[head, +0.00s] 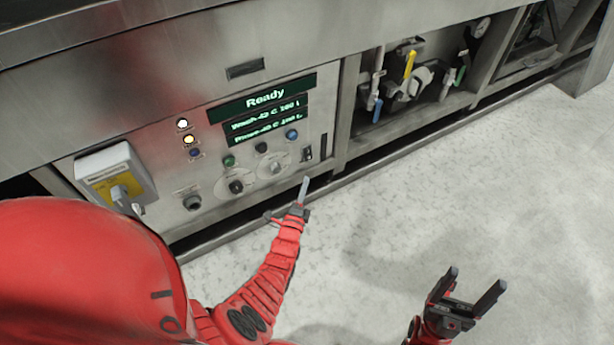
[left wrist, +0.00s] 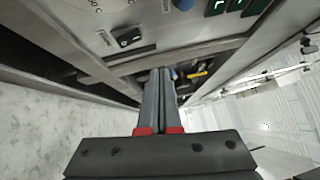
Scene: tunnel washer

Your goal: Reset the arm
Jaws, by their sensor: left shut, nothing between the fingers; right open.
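My left gripper (head: 304,190) is shut and empty in the head view, just in front of the lower right part of the washer's control panel (head: 215,181). In the left wrist view its two fingers (left wrist: 161,73) lie together, with nothing between them. A black rocker switch (left wrist: 130,38) on a light plate shows beyond the fingers, up and to the left, apart from them. My right gripper (head: 470,279) is open and empty over the pale floor at the lower right of the head view.
A grey box with a yellow switch plate (head: 117,177) juts out at left. An open bay at right holds pipes and a yellow valve handle (head: 410,64). A low rail runs along the washer's foot. The floor (head: 480,180) is clear.

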